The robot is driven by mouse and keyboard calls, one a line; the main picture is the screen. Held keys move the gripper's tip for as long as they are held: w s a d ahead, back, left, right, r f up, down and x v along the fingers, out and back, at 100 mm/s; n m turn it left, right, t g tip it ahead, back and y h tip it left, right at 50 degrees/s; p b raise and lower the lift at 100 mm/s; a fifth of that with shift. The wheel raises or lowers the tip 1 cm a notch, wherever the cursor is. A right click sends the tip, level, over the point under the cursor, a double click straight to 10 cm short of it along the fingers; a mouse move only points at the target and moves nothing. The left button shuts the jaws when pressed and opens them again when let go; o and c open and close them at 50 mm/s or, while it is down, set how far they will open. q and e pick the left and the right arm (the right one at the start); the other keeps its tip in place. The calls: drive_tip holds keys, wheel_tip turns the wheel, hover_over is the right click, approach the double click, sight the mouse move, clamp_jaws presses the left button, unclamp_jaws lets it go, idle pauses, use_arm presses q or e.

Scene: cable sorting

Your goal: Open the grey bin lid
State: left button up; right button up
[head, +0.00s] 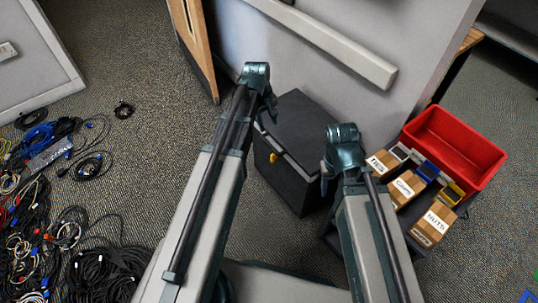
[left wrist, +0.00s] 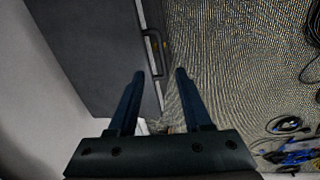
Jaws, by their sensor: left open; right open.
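The grey bin (head: 288,182) is a dark box standing on the carpet between my two arms. Its dark lid (head: 305,120) looks shut, with a lighter rim along the front edge. A small yellow piece (head: 272,157) sits on the front near that rim. My left gripper (head: 268,110) is over the lid's left side, open and empty. In the left wrist view its fingers (left wrist: 160,74) are spread, and a dark handle (left wrist: 152,50) on the bin's edge shows just beyond them, apart from them. My right gripper (head: 325,178) is beside the bin's right side; its fingers are mostly hidden by its own wrist.
A red crate (head: 455,140) and small labelled boxes (head: 408,187) stand to the right. A pale wall panel with a rail (head: 330,42) is behind the bin. Tangled cables (head: 60,200) cover the floor at the left. Carpet between the cables and bin is mostly clear.

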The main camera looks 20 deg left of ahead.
sight(270, 145)
use_arm(q)
drive_tip(key=shift+w+a+f+n+b, duration=0.35)
drive_tip(key=shift+w+a+f, duration=0.15)
drive_tip(key=shift+f, duration=0.1)
drive_tip(key=shift+w+a+f+n+b, duration=0.35)
drive_tip(key=shift+a+f, duration=0.15)
drive_tip(key=shift+f, duration=0.1)
use_arm(e)
wheel_tip(270, 145, down, 2)
drive_tip(key=shift+f, duration=0.25)
use_arm(q)
drive_tip(key=shift+f, duration=0.1)
use_arm(e)
drive_tip(key=shift+f, duration=0.15)
use_arm(q)
drive_tip(key=f+b, duration=0.4)
drive_tip(key=w+d+f+b, duration=0.1)
drive_tip(key=f+b, duration=0.4)
drive_tip(key=w+f+b, duration=0.1)
drive_tip(key=f+b, duration=0.3)
drive_tip(key=shift+d+f, duration=0.2)
drive_tip(key=shift+d, duration=0.1)
use_arm(e)
wheel_tip(270, 145, down, 13)
drive_tip(key=shift+f, duration=0.15)
use_arm(q)
clamp_jaws()
